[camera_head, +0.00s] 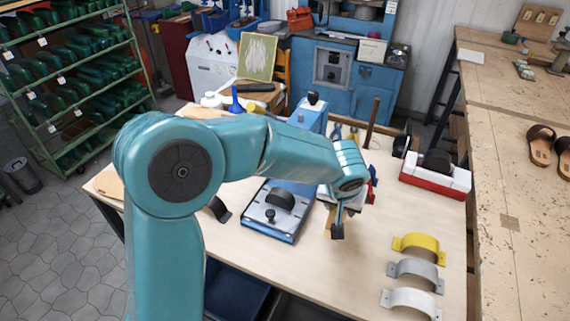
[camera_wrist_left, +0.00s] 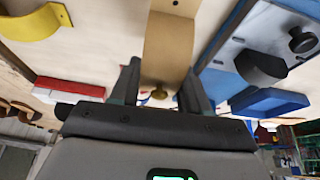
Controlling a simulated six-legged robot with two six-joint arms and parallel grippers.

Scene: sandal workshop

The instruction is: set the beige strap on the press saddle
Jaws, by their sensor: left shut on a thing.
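The beige strap (camera_wrist_left: 168,45) is a curved tan band with a hole near one end. It is between the two fingers of my left gripper (camera_wrist_left: 160,88) in the wrist view, and the gripper is shut on it. In the head view my left gripper (camera_head: 338,228) is just right of the blue press, and only a sliver of tan shows beside it. The press saddle (camera_head: 281,199) is a dark rounded block on the metal plate of the blue press (camera_head: 268,222). It also shows in the wrist view (camera_wrist_left: 260,66), beside the strap and apart from it. My right gripper is not in view.
Yellow (camera_head: 420,244), grey (camera_head: 415,268) and white (camera_head: 411,299) straps lie at the right of the table. A red and white block (camera_head: 435,183) with a dark top stands behind them. Tools crowd the table's back. Bare tabletop lies between press and straps.

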